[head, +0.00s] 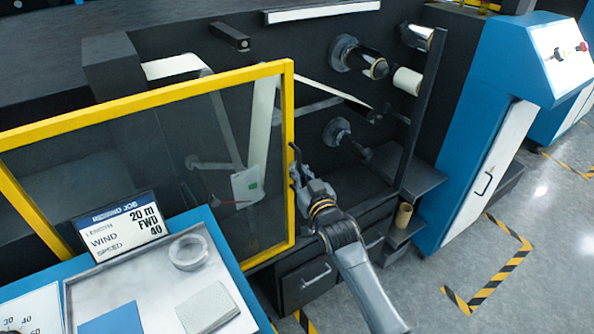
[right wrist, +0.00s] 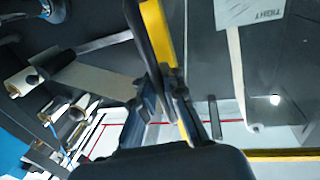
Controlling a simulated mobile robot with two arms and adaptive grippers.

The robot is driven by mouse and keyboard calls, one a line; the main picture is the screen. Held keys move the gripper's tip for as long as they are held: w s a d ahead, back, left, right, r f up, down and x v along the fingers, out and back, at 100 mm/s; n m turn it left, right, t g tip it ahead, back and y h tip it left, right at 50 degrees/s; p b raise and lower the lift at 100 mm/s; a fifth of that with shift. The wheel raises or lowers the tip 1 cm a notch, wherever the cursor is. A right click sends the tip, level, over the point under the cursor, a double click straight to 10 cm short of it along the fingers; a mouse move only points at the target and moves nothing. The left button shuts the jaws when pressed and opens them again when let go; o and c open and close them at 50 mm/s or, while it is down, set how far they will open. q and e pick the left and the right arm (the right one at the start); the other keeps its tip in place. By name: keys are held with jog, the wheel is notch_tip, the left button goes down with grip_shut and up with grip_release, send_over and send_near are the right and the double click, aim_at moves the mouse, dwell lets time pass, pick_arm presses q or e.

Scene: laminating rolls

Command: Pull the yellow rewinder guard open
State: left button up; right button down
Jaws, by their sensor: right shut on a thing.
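The yellow rewinder guard (head: 289,150) is a yellow frame around a clear panel, standing in front of the left part of the dark machine. The machine's right part, with its spindles, is uncovered. My right gripper (head: 297,168) is at the guard's right upright, shut on the dark guard handle there. In the right wrist view the yellow upright (right wrist: 158,45) runs beside the dark handle (right wrist: 145,40), and my fingers (right wrist: 172,90) close around the handle's lower part. The exact contact is partly hidden. My left gripper is not in view.
A blue-edged stand (head: 222,235) at the front left holds a tray with a tape ring (head: 188,252), a grey pad (head: 209,308) and a job sign (head: 124,226). A blue cabinet (head: 500,75) stands at right. Striped floor marks (head: 505,262) border clear floor.

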jog(key=shift+d+f, duration=0.2)
jog(key=shift+f, duration=0.25)
jog(key=c, duration=1.4)
grip_release()
jog(key=shift+d+r, duration=0.1)
jog(key=shift+r, duration=0.05)
jog(key=shift+s+r, duration=0.1)
jog(key=shift+r, duration=0.1)
jog(key=v, duration=1.2)
